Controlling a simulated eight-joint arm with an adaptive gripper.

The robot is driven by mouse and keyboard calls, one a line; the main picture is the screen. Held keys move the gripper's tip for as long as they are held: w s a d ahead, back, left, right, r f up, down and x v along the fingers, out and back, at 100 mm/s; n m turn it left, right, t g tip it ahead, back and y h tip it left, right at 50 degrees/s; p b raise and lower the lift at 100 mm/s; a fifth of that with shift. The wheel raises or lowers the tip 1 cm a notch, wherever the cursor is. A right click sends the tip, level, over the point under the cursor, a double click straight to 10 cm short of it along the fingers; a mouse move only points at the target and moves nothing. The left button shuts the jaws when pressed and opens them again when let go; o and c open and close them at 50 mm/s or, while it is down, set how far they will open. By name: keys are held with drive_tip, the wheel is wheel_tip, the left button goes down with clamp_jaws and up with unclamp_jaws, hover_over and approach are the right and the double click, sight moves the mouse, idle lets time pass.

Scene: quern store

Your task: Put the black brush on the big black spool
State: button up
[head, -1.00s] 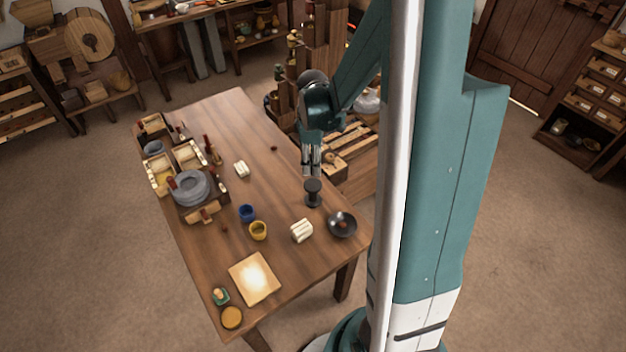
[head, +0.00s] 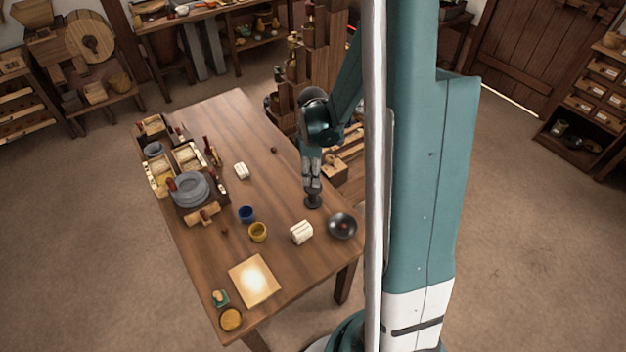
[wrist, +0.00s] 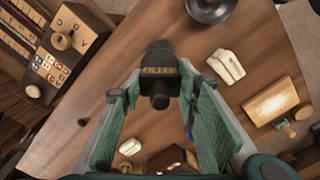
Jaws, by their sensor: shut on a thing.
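The big black spool (head: 313,203) stands upright on the wooden table (head: 275,180), near its right edge. My gripper (head: 313,184) points down directly over it. In the wrist view the fingers of my gripper (wrist: 158,88) are closed on the sides of the black brush (wrist: 159,82), which has a round dark handle toward the camera and a pale row along its block. The dark round end of the spool (wrist: 160,48) shows just beyond the brush. The brush is over the spool; I cannot tell whether they touch. In the head view the fingers largely hide the brush.
A dark bowl (head: 342,226) and a cream ridged block (head: 301,232) stand close by. A blue cup (head: 247,214) and a yellow cup (head: 258,232) are to the left. A grey quern (head: 190,188) sits at the far left. The table's middle is mostly clear.

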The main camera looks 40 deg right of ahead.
drive_tip(key=shift+f, duration=1.6)
drive_tip(key=shift+f+b, duration=0.1)
drive_tip(key=shift+b, duration=0.2)
drive_tip(key=o, duration=0.8)
drive_tip(key=shift+o, duration=0.2)
drive_tip(key=shift+r+p, duration=0.75)
drive_tip(key=shift+r, duration=5.35)
drive_tip(key=shift+r, duration=0.1)
